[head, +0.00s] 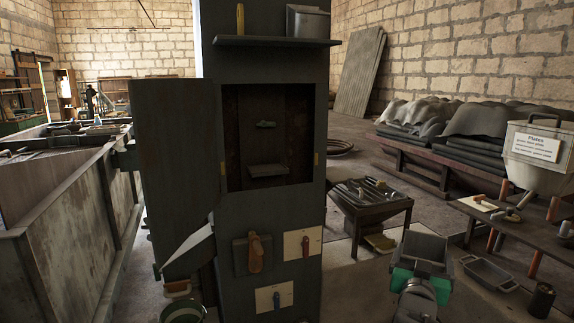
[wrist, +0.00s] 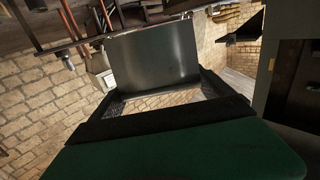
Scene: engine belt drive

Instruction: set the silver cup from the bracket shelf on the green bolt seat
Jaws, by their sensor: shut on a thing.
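My gripper (head: 422,284), with green finger parts, is at the lower right of the head view, right of the dark column. It is shut on a grey, box-like, open-topped metal piece (head: 425,247), which I take for the silver cup. In the wrist view its grey wall (wrist: 153,52) stands beyond the dark finger edge (wrist: 165,122) and green finger surface. A small ledge (head: 268,171) inside the column's recess, perhaps the bracket shelf, is bare. I cannot make out the green bolt seat for sure; a green-rimmed round thing (head: 183,312) shows at the bottom left.
The dark column (head: 230,210) has an open door (head: 176,150) on its left and an upper shelf (head: 277,42) with a grey bin (head: 308,22) and yellow bottle. A low table (head: 370,207), a grey tray (head: 489,273) and a dark can (head: 541,299) stand right.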

